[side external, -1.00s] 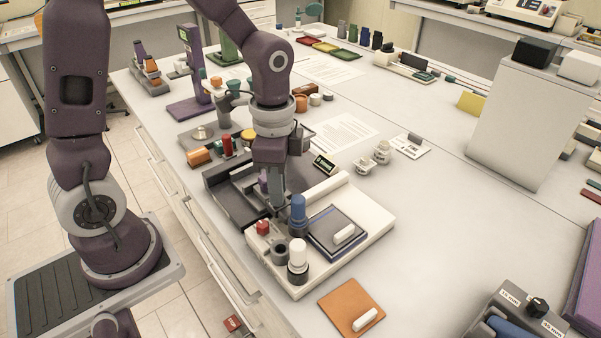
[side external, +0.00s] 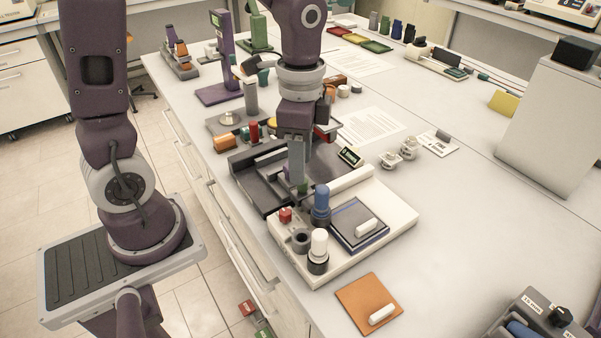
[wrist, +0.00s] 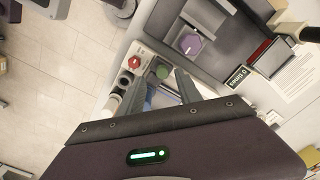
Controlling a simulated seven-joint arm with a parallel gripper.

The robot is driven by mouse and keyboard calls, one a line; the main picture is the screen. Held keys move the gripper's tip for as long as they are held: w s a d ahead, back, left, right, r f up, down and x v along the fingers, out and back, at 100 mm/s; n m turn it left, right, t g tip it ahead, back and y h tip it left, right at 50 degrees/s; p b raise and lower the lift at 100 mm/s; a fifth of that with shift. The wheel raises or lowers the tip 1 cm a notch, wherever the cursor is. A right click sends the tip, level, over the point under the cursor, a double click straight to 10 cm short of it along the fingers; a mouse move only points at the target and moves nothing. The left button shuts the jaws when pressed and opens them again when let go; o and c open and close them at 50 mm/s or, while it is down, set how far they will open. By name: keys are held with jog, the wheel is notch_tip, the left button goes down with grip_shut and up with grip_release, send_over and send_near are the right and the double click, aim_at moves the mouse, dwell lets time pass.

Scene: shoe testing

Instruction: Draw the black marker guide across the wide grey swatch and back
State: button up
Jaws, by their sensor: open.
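A white tray (side external: 385,235) carries a dark grey square pad (side external: 352,217) with a white handle on it; this pad looks like a grey swatch. A blue-capped marker (side external: 321,198) and a white-capped marker (side external: 319,241) stand upright in dark holders at the tray's left side. A dark grey bed (side external: 250,158) with raised rails lies behind them. I cannot tell which piece is the black marker guide. My gripper (side external: 301,188) points down just behind the blue-capped marker. In the wrist view its fingers (wrist: 159,73) are apart, empty, with a green knob (wrist: 161,72) showing between them.
A red knob (side external: 285,214) is close by on the tray. A small black display (side external: 350,156) stands behind the tray. An orange pad (side external: 358,296) lies in front.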

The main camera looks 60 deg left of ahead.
aim_at(312, 201)
jog(key=shift+r, duration=1.45)
jog(key=shift+w, duration=0.25)
notch_tip(312, 201, down, 7)
jog(key=shift+f, duration=0.1)
grip_shut()
dwell(0.4)
